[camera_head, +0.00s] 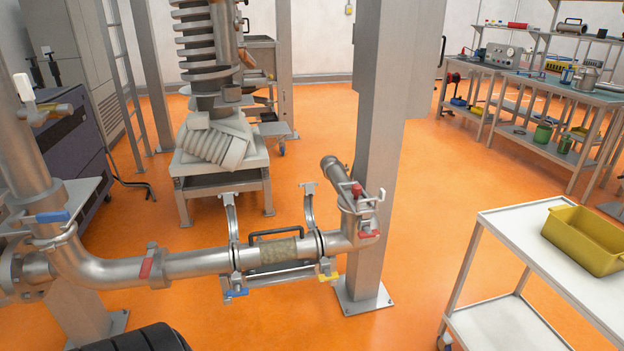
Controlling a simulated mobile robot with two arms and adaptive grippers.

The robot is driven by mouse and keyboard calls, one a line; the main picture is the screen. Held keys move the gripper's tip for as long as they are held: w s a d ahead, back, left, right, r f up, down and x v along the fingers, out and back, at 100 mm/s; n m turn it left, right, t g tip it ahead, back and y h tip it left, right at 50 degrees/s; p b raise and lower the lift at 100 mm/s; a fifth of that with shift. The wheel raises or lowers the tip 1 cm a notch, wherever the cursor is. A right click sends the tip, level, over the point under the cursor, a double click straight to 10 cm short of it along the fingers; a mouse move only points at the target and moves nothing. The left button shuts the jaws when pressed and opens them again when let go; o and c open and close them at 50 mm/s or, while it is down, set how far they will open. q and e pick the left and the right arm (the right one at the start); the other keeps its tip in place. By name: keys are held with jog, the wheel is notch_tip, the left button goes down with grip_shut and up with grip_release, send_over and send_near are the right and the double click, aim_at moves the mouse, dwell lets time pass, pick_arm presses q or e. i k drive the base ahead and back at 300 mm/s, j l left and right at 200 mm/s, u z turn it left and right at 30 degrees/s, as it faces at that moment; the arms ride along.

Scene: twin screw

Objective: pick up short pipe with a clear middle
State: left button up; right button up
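A short pipe with a see-through, tan-looking middle (277,250) lies in the horizontal pipe line at the centre. A black handle (275,233) stands over it. Two hinged clamps, the left (231,218) and the right (309,206), stand swung up at its two ends. A blue lever (236,293) and a yellow lever (328,277) sit low beside these ends. A similar small pipe with a dark handle (570,26) lies on the far right shelf; its middle is too small to make out. Neither of my grippers shows.
A steel elbow pipe (85,262) joins the line at left; a valve fitting (358,215) is at its right end. A thick grey post (385,130) stands behind. A white cart (530,225) with a yellow bin (585,240) is at right. Orange floor between is clear.

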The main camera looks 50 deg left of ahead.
aim_at(250, 255)
jog(key=u, duration=1.75)
jog(key=i+j, duration=0.15)
jog(key=j, duration=0.35)
jog(key=i+j+z, duration=0.1)
jog(key=j, duration=0.4)
jog(key=i+j+z, duration=0.1)
jog(key=j, duration=0.4)
